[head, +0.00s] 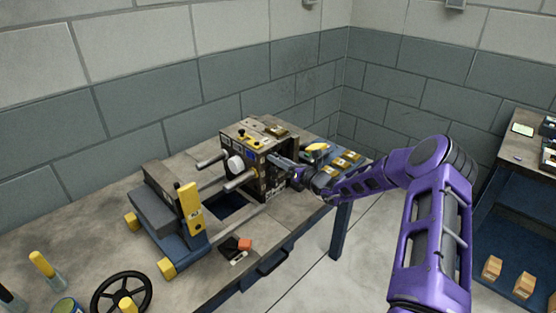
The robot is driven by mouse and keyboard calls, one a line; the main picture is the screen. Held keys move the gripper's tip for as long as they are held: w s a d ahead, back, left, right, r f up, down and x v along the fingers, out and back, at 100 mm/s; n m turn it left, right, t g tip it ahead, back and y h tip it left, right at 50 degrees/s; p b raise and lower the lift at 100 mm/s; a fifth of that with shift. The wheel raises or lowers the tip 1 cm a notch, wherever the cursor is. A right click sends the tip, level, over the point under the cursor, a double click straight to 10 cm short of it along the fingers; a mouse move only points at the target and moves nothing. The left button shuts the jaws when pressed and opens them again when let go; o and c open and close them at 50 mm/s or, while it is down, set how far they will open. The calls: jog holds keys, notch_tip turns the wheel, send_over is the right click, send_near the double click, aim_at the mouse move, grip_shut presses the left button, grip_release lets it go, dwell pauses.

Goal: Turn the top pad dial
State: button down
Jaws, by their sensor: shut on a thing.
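A boxy machine (244,139) with a yellowish top and a dark, labelled front panel (262,181) stands on the workbench. My purple arm reaches in from the right. My gripper (272,158) is at the upper part of that panel, its dark fingers pointing left. It is shut on a small part there, at the place of the top pad dial. The fingers cover this part, so its shape and setting cannot be seen. A white round part (236,165) shows on the machine's left face, apart from my gripper.
The workbench (95,235) carries a blue-grey carriage (180,225) with yellow parts on rails left of the machine. A black handwheel (121,292) is at the front left. Several gold blocks (345,161) lie right of the machine, near my arm. Another bench (525,128) stands far right.

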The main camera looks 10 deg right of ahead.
jog(key=c, duration=0.6)
grip_release()
jog(key=v, duration=1.7)
jog(key=shift+s, duration=0.2)
jog(key=shift+d, duration=0.1)
